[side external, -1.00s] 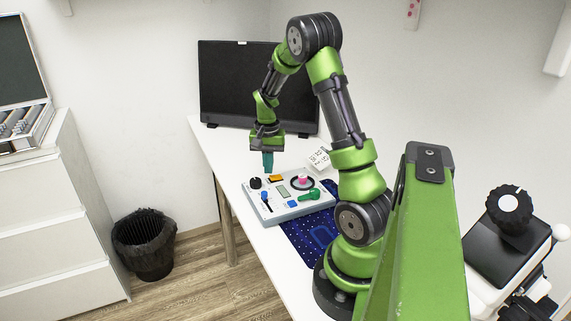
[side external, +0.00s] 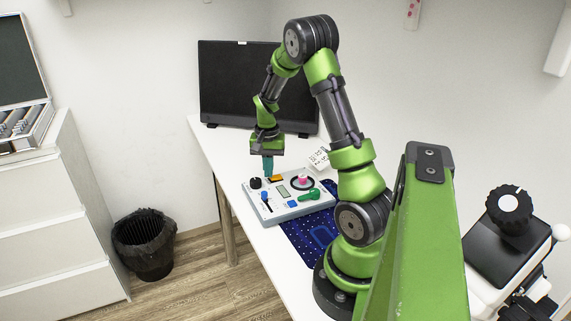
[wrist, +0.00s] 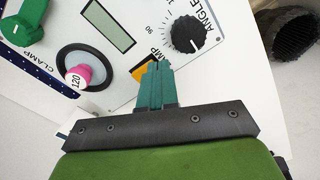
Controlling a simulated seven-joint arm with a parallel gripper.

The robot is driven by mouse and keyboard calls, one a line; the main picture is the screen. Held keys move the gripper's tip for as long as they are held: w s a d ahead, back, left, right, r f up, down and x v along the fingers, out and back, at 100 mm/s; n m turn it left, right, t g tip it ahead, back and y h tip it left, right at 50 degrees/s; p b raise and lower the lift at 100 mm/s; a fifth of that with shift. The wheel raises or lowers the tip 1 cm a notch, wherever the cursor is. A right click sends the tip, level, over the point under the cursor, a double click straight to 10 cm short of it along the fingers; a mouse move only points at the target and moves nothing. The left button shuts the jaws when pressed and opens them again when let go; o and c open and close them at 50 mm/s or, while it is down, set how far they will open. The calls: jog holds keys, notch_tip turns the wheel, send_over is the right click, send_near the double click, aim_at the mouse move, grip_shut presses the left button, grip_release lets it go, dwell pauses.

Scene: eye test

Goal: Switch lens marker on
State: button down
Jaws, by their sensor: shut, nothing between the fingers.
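The lens marker (side external: 290,215) is a pale box with controls on top, lying on the white table. Its orange switch (side external: 277,178) is near the back edge; in the wrist view the orange switch (wrist: 143,72) is partly hidden behind my fingers, with a label ending "AMP" beside it. I cannot tell its position. My gripper (side external: 268,175) points down just over the box's back edge, close beside the orange switch. In the wrist view my gripper (wrist: 157,66) has its teal fingers together and empty. I cannot tell whether they touch the switch.
Near my fingers are the black angle knob (wrist: 188,34), a pink knob (wrist: 77,76), a display (wrist: 109,24) and the green clamp lever (wrist: 25,22). A blue lever (side external: 265,196) and blue button (side external: 292,204) sit at the front. A monitor (side external: 240,85) stands behind.

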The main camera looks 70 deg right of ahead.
aim_at(269, 183)
jog(key=shift+f, duration=0.35)
notch_tip(269, 183, up, 7)
dwell(1.0)
jog(key=s+a+r+n+t, duration=0.2)
jog(key=a+r+n, duration=0.1)
jog(key=a, duration=0.7)
jog(key=s+a+r+n+t+y, duration=0.1)
jog(key=a+r+n, duration=0.3)
jog(key=a, duration=0.6)
jog(key=s+a+r+n+t+y, duration=0.1)
jog(key=s+a+r+n+t, duration=0.2)
jog(key=a+r, duration=0.3)
jog(key=a+n+t, duration=0.1)
jog(key=a, duration=0.4)
jog(key=shift+r, duration=0.2)
